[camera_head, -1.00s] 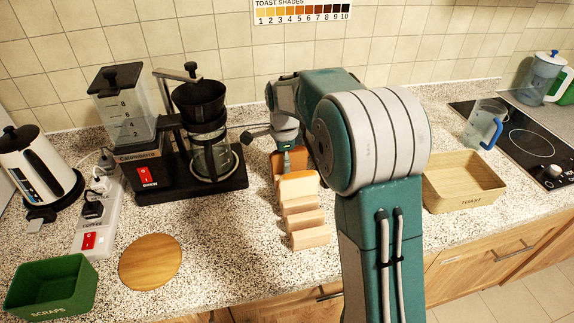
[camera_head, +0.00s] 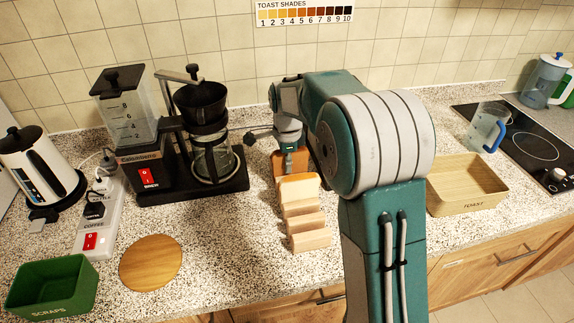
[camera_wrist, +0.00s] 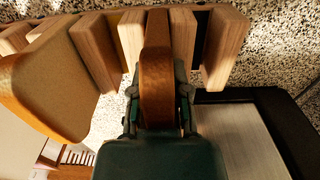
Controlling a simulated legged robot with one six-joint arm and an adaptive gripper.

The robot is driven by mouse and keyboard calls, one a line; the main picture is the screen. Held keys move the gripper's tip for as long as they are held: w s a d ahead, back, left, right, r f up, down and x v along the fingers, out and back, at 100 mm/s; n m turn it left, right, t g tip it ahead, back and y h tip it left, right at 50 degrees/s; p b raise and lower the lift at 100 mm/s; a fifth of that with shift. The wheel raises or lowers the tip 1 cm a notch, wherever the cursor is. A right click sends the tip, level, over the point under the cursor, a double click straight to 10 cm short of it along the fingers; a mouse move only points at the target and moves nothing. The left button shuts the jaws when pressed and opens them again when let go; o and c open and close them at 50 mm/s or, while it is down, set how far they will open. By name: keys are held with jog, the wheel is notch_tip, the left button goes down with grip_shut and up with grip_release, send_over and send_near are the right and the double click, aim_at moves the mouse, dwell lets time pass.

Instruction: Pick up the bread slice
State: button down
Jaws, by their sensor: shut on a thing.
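A brown bread slice (camera_wrist: 156,85) stands on edge between the two fingers of my gripper (camera_wrist: 158,112) in the wrist view. The fingers are shut on it from both sides. In the head view my gripper (camera_head: 291,158) is at the back end of a pale wooden rack (camera_head: 306,222), with brown bread (camera_head: 278,162) at its fingers. The held slice is still among the rack's upright slats (camera_wrist: 226,45). A lighter tan bread slice (camera_wrist: 42,90) stands to the left in the wrist view. The lower part of the held slice is hidden.
A coffee maker (camera_head: 150,177) stands close left of the rack. A wooden TOAST box (camera_head: 465,190) is right of my arm. A round board (camera_head: 150,262) and green SCRAPS bin (camera_head: 50,290) are front left. Counter is clear between rack and board.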

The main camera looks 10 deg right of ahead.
notch_tip(320, 180, up, 17)
jog(key=shift+r, duration=0.2)
dwell(0.5)
jog(key=shift+a, duration=0.1)
notch_tip(320, 180, down, 18)
jog(key=shift+r, duration=0.2)
dwell(0.3)
jog(key=shift+f, duration=0.1)
jog(key=c, duration=0.6)
grip_release()
jog(key=shift+f, duration=0.1)
